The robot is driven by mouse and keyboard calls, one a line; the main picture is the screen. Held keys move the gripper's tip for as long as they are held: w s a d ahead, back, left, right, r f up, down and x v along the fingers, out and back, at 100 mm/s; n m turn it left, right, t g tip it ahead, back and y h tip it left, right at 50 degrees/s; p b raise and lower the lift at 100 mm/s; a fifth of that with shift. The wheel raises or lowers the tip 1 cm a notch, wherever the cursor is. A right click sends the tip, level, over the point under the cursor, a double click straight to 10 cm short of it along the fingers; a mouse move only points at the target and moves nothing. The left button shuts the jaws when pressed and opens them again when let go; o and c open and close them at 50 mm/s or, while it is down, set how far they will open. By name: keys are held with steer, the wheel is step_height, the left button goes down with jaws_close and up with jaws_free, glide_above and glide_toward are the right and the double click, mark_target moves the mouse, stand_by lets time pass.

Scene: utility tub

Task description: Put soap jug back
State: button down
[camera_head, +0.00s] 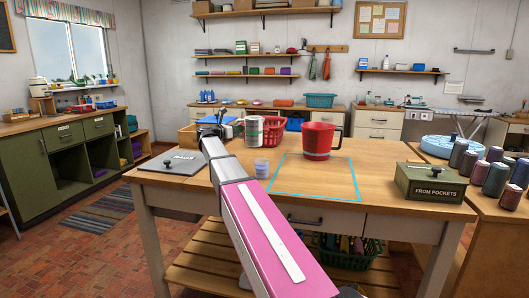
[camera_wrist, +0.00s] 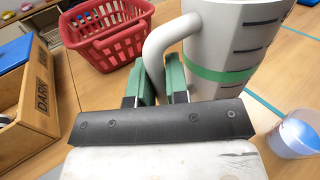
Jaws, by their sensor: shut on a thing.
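My gripper (camera_wrist: 160,84) has its two green fingers on either side of the handle of a white jug (camera_wrist: 228,38), and is shut on it. The jug has a green band and dark level marks. In the head view the white jug (camera_head: 254,131) stands upright just right of my gripper (camera_head: 228,121); I cannot tell whether its base touches the table. A red jug (camera_head: 318,140) stands to its right, at the back of a blue outlined square (camera_head: 316,188) on the table. No label shows which jug is for soap.
A red basket (camera_wrist: 110,40) stands behind the white jug, and a wooden box marked DARK (camera_wrist: 32,105) is at left. A small clear cup with blue contents (camera_head: 262,167) is in front. A green box (camera_head: 432,183) and several spools are at right. Most of the outlined square is bare.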

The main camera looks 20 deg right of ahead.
steer(key=shift+w+d+f, duration=0.25)
steer(key=shift+d+f, duration=1.3)
steer(key=shift+f, duration=0.05)
steer(key=shift+w+d+f, duration=0.2)
steer(key=shift+d+f, duration=1.4)
steer(key=shift+f, duration=0.05)
steer(key=shift+w+d+f, duration=0.25)
steer(key=shift+d+f, duration=1.3)
steer(key=shift+f, duration=0.05)
steer(key=c, duration=1.1)
jaws_free()
steer(key=shift+f, duration=0.1)
steer(key=shift+a, duration=0.1)
steer(key=v, duration=1.2)
